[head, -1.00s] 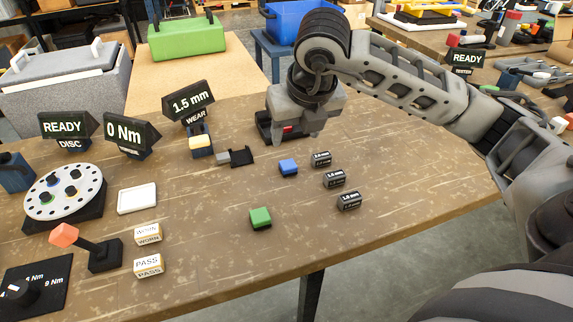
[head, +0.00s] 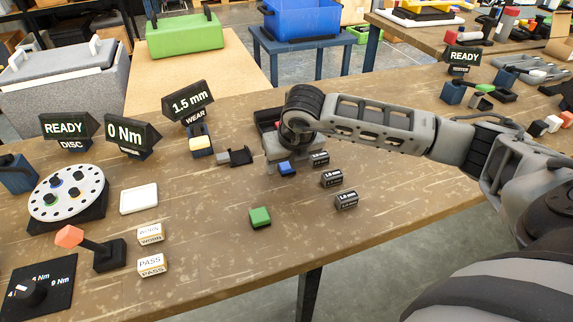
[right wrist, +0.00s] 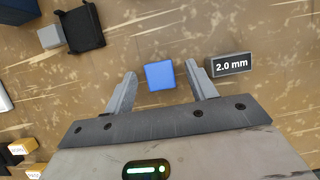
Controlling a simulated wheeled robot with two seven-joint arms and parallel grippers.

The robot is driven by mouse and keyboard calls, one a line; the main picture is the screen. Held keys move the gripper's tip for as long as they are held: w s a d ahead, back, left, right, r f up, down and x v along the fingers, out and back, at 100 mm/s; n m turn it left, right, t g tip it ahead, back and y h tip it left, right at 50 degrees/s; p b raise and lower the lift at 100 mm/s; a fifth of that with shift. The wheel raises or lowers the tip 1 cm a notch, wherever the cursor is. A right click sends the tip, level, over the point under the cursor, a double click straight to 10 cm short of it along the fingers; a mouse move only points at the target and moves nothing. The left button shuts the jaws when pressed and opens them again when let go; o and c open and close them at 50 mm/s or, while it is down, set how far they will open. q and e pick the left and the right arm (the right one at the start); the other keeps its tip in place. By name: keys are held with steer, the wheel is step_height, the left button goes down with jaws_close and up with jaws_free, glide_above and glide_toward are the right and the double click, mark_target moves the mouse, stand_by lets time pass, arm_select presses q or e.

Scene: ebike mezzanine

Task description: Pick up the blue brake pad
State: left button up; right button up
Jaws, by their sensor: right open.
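The blue brake pad (head: 287,169) lies on the brown workbench, partly hidden by my right gripper in the head view. In the right wrist view the blue brake pad (right wrist: 160,75) sits between the tips of my open right gripper (right wrist: 159,81), with a gap on each side. In the head view my right gripper (head: 286,160) is low over the pad, and its fingers are hard to make out. My left gripper is not in view.
A label block (right wrist: 231,65) reading 2.0 mm stands close beside the right finger. Several such blocks (head: 332,178) line the pad's right. A green block (head: 260,217) lies nearer the front. A black holder (head: 240,156) is to the left.

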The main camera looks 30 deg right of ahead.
steer(key=c, duration=1.1)
steer(key=shift+o, duration=0.2)
steer(key=shift+r, duration=0.15)
